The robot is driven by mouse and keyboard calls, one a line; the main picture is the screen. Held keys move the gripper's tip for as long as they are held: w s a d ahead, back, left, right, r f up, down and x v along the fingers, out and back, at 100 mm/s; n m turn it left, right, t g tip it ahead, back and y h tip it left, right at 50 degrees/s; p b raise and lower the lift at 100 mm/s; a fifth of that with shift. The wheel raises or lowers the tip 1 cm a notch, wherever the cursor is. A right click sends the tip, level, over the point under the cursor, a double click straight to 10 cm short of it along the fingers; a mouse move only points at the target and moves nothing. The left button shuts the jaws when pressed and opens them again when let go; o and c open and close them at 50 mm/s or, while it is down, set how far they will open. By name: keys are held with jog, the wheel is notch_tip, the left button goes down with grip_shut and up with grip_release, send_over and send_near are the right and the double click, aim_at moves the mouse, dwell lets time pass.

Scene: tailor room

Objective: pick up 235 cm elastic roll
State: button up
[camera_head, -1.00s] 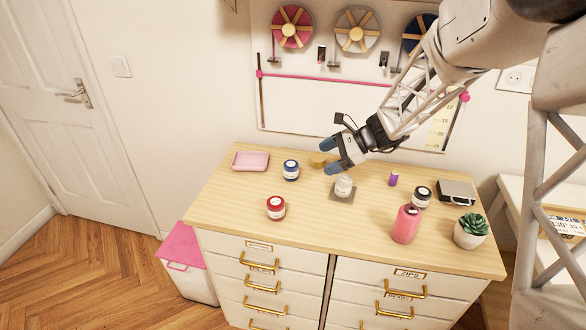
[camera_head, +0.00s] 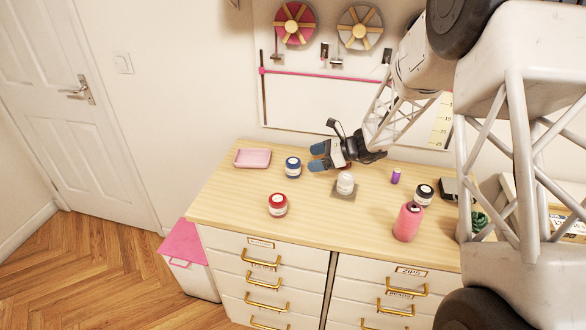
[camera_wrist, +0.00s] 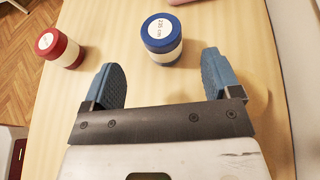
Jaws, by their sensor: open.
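The 235 cm elastic roll is a small round roll with a blue top and white side (camera_head: 293,167), standing upright on the wooden counter. In the wrist view the blue roll (camera_wrist: 162,38) shows a round white label that appears to read 235 cm. My gripper (camera_head: 317,157) is open and empty, just right of the roll, with its blue fingers pointing left. In the wrist view the roll lies ahead of the gap between the fingers (camera_wrist: 160,68), not between them, closer to the right finger.
A red roll (camera_head: 278,205) stands nearer the counter front. A pink tray (camera_head: 252,158) lies to the left. A white-topped roll (camera_head: 345,183) on a dark square, a purple spool (camera_head: 396,176), a black-topped roll (camera_head: 424,193) and a pink bottle (camera_head: 408,222) stand to the right.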

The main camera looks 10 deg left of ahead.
aim_at(296, 161)
jog(key=shift+x, duration=1.25)
jog(key=shift+a, duration=0.15)
jog(key=shift+x, duration=2.45)
jog(key=shift+c, duration=0.3)
jog(key=c, duration=0.9)
jog(key=shift+r, duration=0.1)
jog(key=shift+c, duration=0.2)
